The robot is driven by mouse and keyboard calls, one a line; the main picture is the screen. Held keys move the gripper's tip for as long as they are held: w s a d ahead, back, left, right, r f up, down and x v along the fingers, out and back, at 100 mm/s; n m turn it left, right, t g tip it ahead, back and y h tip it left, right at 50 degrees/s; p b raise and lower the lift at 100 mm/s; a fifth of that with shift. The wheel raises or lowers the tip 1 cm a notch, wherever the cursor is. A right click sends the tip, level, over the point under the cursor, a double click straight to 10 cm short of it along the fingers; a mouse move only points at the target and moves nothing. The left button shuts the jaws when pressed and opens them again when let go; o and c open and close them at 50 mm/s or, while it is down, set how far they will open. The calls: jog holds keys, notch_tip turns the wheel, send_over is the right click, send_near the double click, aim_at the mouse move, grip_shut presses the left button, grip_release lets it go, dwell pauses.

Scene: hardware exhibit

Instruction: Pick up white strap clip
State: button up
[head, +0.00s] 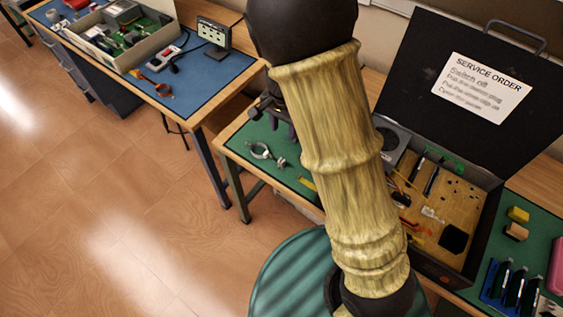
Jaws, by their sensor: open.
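A small pale, ring-shaped piece (261,151), which looks like the white strap clip, lies on the green mat of the near table, left of my arm. A small part sticks out at its lower right. My gripper (282,127) shows only in part, at the left edge of my arm above the mat. Its dark fingers point down, and the rest is hidden behind the arm. It is open, above and to the right of the pale piece and apart from it in the picture.
An open black case (482,226) holding tools and small parts stands right of my arm, its lid up with a service order sheet (481,88). Another blue-topped table (190,85) stands at the back left.

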send_over(282, 160)
jog(key=f, duration=1.2)
jog(key=shift+s+d, duration=0.2)
jog(key=shift+s, duration=0.05)
jog(key=shift+f, duration=0.1)
jog(key=shift+w+a+f+p, duration=0.15)
jog(key=shift+f+p, duration=0.05)
jog(key=shift+f, duration=1.1)
jog(key=shift+w+a+f+p, duration=0.1)
jog(key=shift+w+f+p, duration=0.1)
jog(key=shift+f, duration=1.05)
jog(key=shift+s, duration=0.1)
jog(key=c, duration=0.9)
